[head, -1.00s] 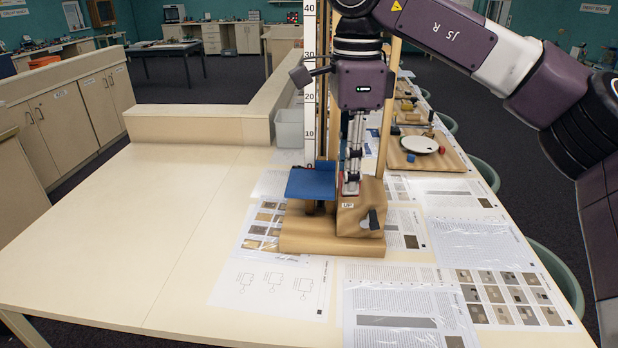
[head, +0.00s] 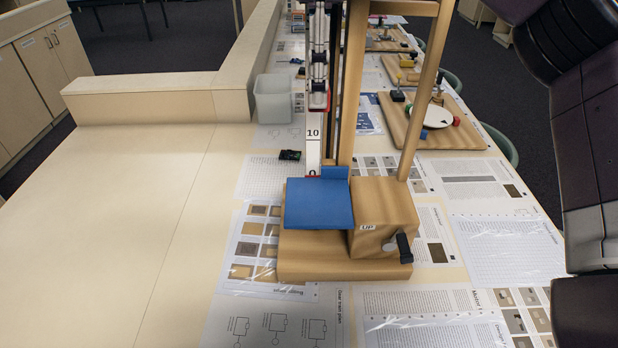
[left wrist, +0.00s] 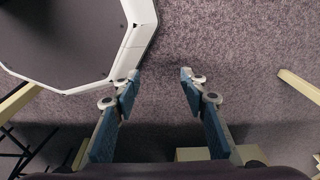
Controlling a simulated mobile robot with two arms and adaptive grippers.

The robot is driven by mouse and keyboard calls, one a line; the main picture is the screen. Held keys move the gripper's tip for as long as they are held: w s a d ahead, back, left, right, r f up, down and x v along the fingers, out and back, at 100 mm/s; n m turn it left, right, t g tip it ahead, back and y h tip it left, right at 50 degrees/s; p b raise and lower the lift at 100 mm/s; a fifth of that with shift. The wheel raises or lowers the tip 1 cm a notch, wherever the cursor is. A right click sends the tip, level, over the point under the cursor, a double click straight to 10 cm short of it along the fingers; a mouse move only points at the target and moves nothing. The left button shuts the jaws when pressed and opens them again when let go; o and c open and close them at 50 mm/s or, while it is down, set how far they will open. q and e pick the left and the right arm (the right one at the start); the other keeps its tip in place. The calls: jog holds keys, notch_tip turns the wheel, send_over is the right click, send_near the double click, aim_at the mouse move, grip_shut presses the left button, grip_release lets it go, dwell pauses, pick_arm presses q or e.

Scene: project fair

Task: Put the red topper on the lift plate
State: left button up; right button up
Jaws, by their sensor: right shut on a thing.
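The lift plate (head: 318,205) is a flat blue square low on the wooden lift stand (head: 320,262), beside the block with the "UP" label and black crank. My right gripper (head: 318,102) comes down from the top edge in the head view, above and apart from the plate. It is shut on the red topper (head: 328,98), of which only a small red bit shows at the fingertips. My left gripper (left wrist: 158,82) is open and empty over the carpet in the left wrist view; it is not in the head view.
The stand's wooden posts (head: 420,100) and upright scale (head: 313,135) rise close to my right gripper. A grey bin (head: 273,100), a small dark object (head: 289,155) and a wooden board with a white disc (head: 437,116) stand behind. The left tabletop is clear.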

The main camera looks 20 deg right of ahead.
jog(key=f, duration=0.4)
jog(key=s+f, duration=0.1)
jog(key=f, duration=0.9)
jog(key=shift+s+f+p, duration=0.1)
jog(key=shift+s+p, duration=0.05)
jog(key=shift+p, duration=0.25)
jog(key=shift+f, duration=0.3)
notch_tip(320, 180, down, 4)
jog(key=shift+r+p, duration=0.25)
jog(key=shift+p, duration=0.35)
jog(key=shift+f, duration=0.4)
pick_arm(q)
jog(key=shift+g, duration=0.3)
jog(key=s, duration=0.1)
jog(key=s+r, duration=0.1)
jog(key=s, duration=0.3)
jog(key=shift+a+r, duration=0.25)
jog(key=shift+r, duration=0.05)
